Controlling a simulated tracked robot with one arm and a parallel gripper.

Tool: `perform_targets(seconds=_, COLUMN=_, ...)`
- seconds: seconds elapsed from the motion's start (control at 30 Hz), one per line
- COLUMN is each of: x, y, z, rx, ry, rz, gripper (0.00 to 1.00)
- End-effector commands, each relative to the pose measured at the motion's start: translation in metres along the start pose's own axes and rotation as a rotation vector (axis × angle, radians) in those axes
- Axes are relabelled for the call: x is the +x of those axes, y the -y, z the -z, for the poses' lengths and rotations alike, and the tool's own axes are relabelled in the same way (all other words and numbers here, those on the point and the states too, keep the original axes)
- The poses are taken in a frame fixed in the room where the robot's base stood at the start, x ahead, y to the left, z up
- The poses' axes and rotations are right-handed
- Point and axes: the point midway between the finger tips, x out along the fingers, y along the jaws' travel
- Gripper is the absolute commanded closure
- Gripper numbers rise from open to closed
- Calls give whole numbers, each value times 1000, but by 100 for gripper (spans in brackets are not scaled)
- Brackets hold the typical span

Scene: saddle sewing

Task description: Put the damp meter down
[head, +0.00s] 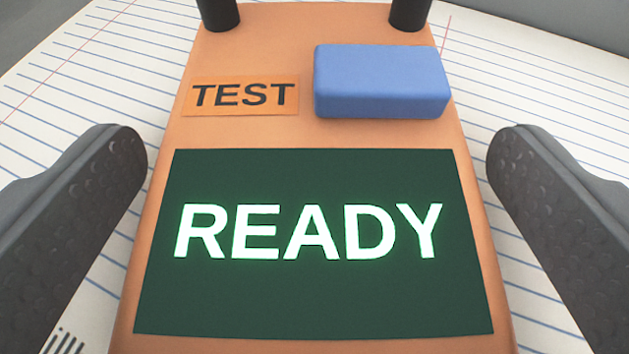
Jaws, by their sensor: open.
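The damp meter (150,240) is an orange device that fills the middle of the head view. Its dark green screen (313,300) reads READY in bright letters. Above the screen are a TEST label (241,96) and a blue block-shaped button (382,82). Two dark posts show at its far end, cut off by the top edge. The near end is out of view. My gripper (315,165) is open, with one dark textured finger on each side of the meter. Gaps show between both fingers and the meter's sides.
Lined white paper (80,80) with blue rules and red margin lines lies beneath the meter and spreads to both sides. A grey surface (560,30) shows beyond the paper at the top right. Black printed marks (66,342) show at the lower left.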

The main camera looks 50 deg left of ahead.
Motion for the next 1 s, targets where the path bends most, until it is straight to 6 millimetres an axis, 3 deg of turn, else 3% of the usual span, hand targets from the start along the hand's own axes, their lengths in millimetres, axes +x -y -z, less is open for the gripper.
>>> perform_targets(seconds=0.6, x=-90, y=0, z=0, rx=-1, ry=-1, rz=-1, gripper=6)
perform_targets(seconds=1.0, x=-107, y=1, z=0, rx=0, ry=-2, rz=3, gripper=6)
